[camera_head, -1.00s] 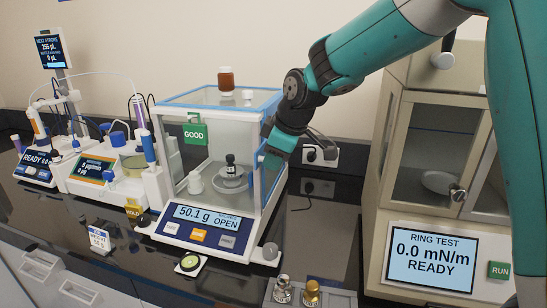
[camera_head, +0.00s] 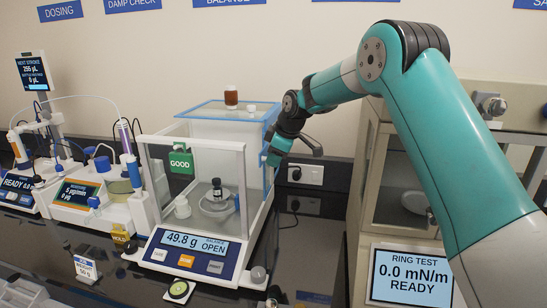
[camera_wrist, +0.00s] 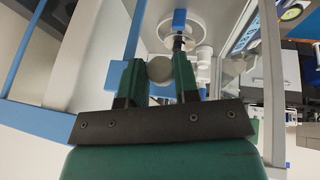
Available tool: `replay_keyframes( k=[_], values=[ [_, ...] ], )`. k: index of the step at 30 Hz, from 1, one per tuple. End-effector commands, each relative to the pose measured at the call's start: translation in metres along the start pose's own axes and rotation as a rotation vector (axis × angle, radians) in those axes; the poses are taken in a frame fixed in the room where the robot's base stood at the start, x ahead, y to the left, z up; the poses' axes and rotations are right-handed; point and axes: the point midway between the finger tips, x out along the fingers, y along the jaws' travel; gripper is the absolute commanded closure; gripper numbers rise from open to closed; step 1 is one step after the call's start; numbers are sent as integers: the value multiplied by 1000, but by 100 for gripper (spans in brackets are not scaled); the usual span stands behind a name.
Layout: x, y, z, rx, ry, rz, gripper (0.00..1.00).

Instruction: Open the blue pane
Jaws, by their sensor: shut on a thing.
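The balance (camera_head: 197,255) stands on the dark bench in the head view, and its display reads 49.8 g and OPEN. The blue-framed side pane (camera_head: 268,180) is at the right rear of its glass case. My gripper (camera_head: 270,156) is at this pane's outer side, reached from behind on the right. In the wrist view my gripper (camera_wrist: 157,75) has its two green fingers around a rounded grey piece (camera_wrist: 161,69), which looks like the pane's handle. The blue frame (camera_wrist: 22,50) shows at left. The head view mostly hides the grip.
The ring test cabinet (camera_head: 372,215) stands close on the right.

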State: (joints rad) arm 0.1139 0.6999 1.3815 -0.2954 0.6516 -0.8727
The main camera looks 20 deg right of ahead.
Motion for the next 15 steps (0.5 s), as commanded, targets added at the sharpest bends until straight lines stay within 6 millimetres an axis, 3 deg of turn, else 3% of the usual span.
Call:
replay_keyframes(
  k=[5, 6, 9, 15],
  values=[
    [-1, 0, -1, 0, 2, 3, 100],
    [-1, 0, -1, 0, 2, 3, 69],
    [-1, 0, -1, 0, 2, 2, 46],
    [0, 0, 0, 0, 1, 1, 45]
  ],
)
